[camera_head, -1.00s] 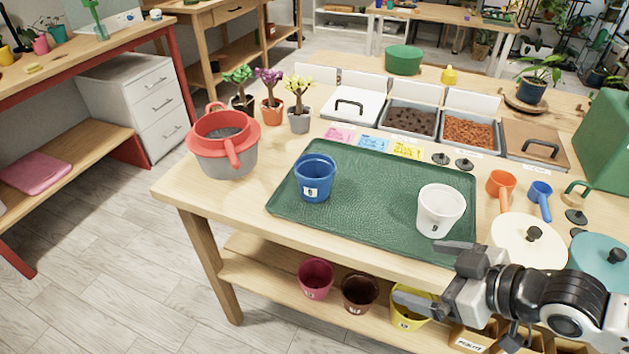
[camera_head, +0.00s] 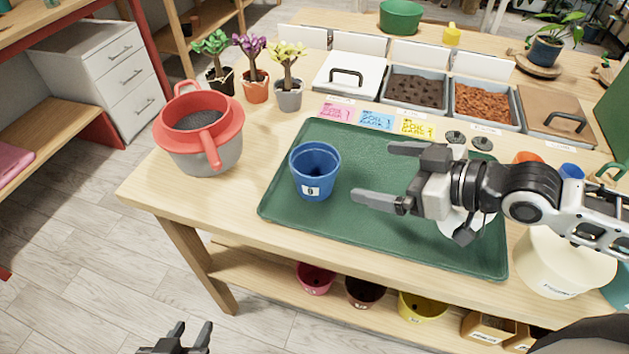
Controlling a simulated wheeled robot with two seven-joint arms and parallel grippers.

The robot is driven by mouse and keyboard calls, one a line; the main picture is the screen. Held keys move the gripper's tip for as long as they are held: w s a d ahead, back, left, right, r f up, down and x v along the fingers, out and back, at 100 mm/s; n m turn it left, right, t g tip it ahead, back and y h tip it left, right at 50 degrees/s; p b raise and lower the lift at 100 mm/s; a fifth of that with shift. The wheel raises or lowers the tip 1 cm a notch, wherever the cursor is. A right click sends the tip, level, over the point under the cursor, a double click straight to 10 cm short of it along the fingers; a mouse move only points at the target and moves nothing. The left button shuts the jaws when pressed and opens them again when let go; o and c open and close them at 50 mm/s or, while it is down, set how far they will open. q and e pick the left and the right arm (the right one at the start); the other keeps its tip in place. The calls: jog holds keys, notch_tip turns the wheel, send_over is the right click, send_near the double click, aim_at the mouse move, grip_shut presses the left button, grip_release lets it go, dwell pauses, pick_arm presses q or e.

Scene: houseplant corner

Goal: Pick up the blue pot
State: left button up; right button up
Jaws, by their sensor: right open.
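The blue pot (camera_head: 315,172) stands upright on the left part of the green tray (camera_head: 345,132), with a white label on its front. My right gripper (camera_head: 377,172) is open and empty over the tray, to the right of the blue pot and apart from it. Its fingers point left towards the pot. The white pot (camera_head: 452,226) on the tray is mostly hidden behind my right gripper. My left gripper (camera_head: 190,338) shows at the bottom edge, over the floor, with its fingers apart and nothing between them.
A grey pot with a red strainer (camera_head: 200,125) stands left of the tray. Three small potted plants (camera_head: 288,75) and soil bins (camera_head: 415,92) line the back. A cream lidded container (camera_head: 565,262) stands at the right. Several pots sit on the shelf below.

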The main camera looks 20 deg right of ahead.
send_near(299, 158)
jog(key=shift+p+x, duration=0.35)
jog(key=shift+x, duration=2)
jog(key=c, duration=1.2)
